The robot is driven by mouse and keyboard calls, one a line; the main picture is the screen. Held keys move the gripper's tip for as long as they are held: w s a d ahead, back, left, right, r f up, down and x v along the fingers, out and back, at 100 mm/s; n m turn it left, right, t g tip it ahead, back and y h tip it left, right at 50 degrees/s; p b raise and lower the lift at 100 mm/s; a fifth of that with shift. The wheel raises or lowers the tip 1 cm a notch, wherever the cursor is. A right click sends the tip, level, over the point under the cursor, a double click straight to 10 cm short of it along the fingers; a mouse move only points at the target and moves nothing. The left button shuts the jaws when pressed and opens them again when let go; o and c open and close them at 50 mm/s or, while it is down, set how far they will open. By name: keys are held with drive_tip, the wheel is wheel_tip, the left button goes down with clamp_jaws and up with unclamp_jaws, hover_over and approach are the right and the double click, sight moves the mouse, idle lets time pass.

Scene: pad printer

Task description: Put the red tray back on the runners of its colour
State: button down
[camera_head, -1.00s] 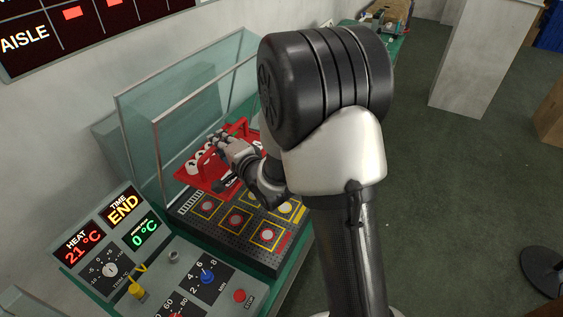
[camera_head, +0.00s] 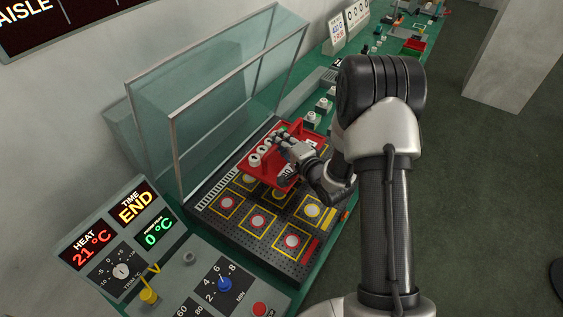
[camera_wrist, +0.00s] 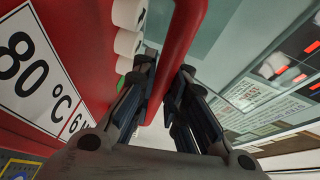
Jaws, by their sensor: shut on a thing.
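The red tray (camera_head: 256,174) hangs in my gripper (camera_head: 284,143) over the back part of the dark perforated plate, inside the open glass hood. It carries several white cup-like pieces (camera_head: 258,156) along its left side. In the wrist view my gripper (camera_wrist: 163,98) is shut around the red bar handle (camera_wrist: 181,45). The tray's red face (camera_wrist: 75,40) there bears a white label reading 80 °C, partly cut off. Part of the tray is hidden by my gripper and wrist. I cannot make out red runners for certain.
The dark plate (camera_head: 235,228) has yellow squares with red and pale discs. The glass hood (camera_head: 225,100) stands behind and left. A control panel (camera_head: 215,275) with knobs is in front. White pieces on grey stands (camera_head: 322,105) and a red item (camera_head: 413,45) are farther along the green table.

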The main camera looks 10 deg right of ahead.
sight(281, 158)
drive_tip(key=shift+f+b, duration=0.85)
drive_tip(key=shift+f, duration=3)
drive_tip(key=shift+f, duration=0.1)
drive_tip(key=shift+f, duration=0.2)
drive_tip(key=c, duration=1.6)
unclamp_jaws()
drive_tip(key=shift+r, duration=0.1)
drive_tip(key=shift+r, duration=0.1)
